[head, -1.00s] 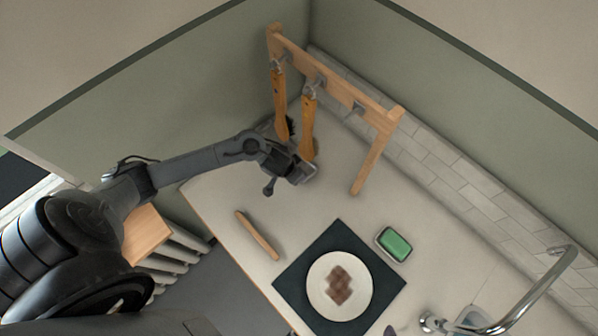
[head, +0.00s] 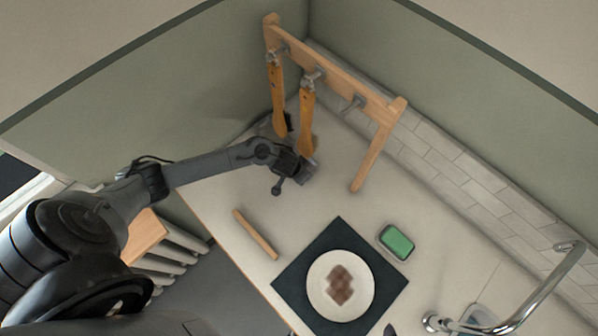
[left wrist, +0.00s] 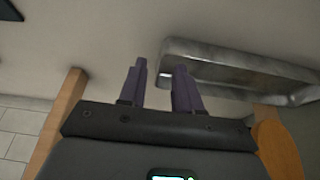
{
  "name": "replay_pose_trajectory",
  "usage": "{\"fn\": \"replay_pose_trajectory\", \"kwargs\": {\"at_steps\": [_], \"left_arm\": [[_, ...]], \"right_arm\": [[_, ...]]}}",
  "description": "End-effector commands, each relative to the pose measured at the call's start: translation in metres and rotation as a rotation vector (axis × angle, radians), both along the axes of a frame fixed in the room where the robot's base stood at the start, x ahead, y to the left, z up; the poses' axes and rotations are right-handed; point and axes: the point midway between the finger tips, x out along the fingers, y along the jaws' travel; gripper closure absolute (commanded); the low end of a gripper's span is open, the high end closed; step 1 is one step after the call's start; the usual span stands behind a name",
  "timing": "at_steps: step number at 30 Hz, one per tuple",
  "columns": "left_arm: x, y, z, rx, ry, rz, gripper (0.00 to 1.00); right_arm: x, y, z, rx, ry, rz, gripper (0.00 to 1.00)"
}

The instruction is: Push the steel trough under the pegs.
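The steel trough (left wrist: 235,68) lies on the counter in the left wrist view, its near-left end by my fingertips. I cannot make it out in the head view, where my arm and the hanging brushes cover that area. My left gripper (head: 305,172) is low over the counter, just in front of the second brush; its fingers (left wrist: 160,68) stand apart with nothing clearly between them. The right finger overlaps the trough's end; contact cannot be told. The wooden peg rack (head: 340,75) stands at the back, with an empty metal peg (head: 353,103). My right gripper is out of view.
Two wooden brushes (head: 307,120) hang from the left pegs. A rack post shows in the left wrist view (left wrist: 62,120). A wooden stick (head: 256,235), a plate (head: 318,300) on a dark mat (head: 340,232), a green sponge (head: 396,241) and a tap (head: 545,285) occupy the front.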

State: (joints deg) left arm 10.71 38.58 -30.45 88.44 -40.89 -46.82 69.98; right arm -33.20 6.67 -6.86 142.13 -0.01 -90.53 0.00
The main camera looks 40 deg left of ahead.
Motion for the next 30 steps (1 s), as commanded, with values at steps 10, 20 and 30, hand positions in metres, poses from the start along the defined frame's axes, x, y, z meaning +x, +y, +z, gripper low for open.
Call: {"fn": "replay_pose_trajectory", "kwargs": {"at_steps": [10,20,30], "left_arm": [[0.013,-0.001,-0.030,0.000,-0.001,0.001,0.67],[0.014,-0.001,-0.032,0.000,-0.002,0.000,0.67],[0.014,-0.001,-0.032,0.000,-0.001,0.000,1.00]], "right_arm": [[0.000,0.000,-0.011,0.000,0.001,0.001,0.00],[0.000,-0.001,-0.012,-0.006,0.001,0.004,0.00],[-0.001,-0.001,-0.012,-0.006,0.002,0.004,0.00]]}}
